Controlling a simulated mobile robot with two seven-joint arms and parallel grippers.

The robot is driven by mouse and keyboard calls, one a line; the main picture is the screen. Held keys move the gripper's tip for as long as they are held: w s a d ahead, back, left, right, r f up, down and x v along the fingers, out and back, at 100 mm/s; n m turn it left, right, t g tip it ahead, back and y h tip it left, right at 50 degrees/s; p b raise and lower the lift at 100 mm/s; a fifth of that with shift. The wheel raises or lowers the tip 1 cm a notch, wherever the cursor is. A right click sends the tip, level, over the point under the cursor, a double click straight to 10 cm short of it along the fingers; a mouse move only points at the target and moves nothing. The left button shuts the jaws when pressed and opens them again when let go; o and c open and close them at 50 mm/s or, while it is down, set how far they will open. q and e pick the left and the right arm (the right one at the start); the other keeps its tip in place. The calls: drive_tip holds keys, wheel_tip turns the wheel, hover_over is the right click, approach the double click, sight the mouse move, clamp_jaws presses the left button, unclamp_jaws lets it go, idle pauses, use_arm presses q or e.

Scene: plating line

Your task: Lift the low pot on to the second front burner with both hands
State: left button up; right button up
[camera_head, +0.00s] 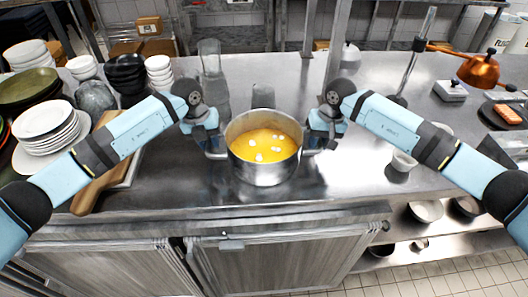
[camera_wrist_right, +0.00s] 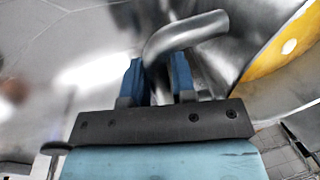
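A low steel pot (camera_head: 263,172) with yellow soup and several white pieces sits between my two grippers, over the steel counter. I cannot tell whether its base touches the counter. My left gripper (camera_head: 213,146) is at the pot's left handle; its fingers are too small and covered to tell open from shut. My right gripper (camera_head: 317,142) is at the right handle. In the right wrist view, its blue fingers (camera_wrist_right: 159,82) are closed on either side of the bent handle (camera_wrist_right: 188,34), with the pot wall to the right. I see no burner clearly.
Stacked plates (camera_head: 48,135), bowls and a wooden board (camera_head: 95,190) stand at the left. A glass jug (camera_head: 210,58) stands behind the pot. Counter (camera_head: 345,180) right of the pot is bare.

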use_arm(q)
clamp_jaws()
use_arm(e)
clamp_jaws()
use_arm(q)
drive_tip(key=shift+w+a+r, duration=0.1)
use_arm(e)
drive_tip(key=shift+r, duration=0.1)
idle(0.7)
